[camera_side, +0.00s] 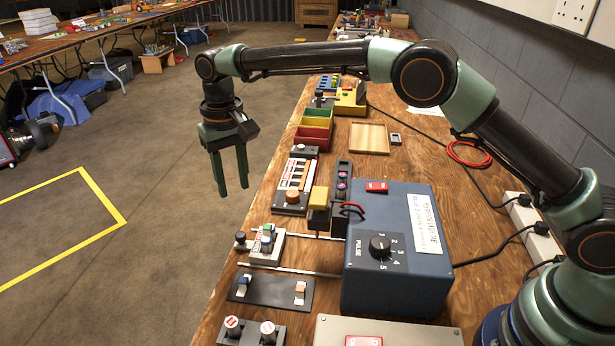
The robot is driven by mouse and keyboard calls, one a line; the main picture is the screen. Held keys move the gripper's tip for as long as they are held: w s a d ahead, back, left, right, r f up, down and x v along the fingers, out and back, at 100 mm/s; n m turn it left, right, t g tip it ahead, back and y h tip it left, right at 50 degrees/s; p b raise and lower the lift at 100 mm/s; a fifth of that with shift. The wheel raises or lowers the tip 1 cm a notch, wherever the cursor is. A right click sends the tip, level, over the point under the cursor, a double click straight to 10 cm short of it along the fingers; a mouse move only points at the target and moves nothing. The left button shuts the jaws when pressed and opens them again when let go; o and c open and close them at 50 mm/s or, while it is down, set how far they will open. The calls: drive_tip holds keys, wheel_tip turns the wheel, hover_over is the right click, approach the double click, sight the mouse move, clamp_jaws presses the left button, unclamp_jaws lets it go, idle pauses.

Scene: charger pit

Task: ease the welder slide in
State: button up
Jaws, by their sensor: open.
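The welder is a blue-grey box (398,245) with a dark PULSE dial and a red switch on top. Two thin metal rails (312,271) stick out from its left side. A small light-grey slide (266,246) sits at the outer end of the rails, clear of the box, with small coloured parts on top. A dark knob (240,239) stands at its left end. My gripper (232,190) hangs fingers down, open and empty. It appears above and to the left of the slide, past the bench's left edge in the picture; its depth is hard to judge.
A dark plate (270,291) with two small parts lies in front of the rails. A panel with an orange knob (292,195), a yellow block (319,197), coloured bins (312,135) and a wooden tray (369,138) stand behind. Cables run along the right.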

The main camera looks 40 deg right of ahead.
sight(240, 235)
drive_tip(key=f, duration=1.2)
drive_tip(key=shift+a+f, duration=0.25)
drive_tip(key=shift+f, duration=0.1)
clamp_jaws()
idle(1.2)
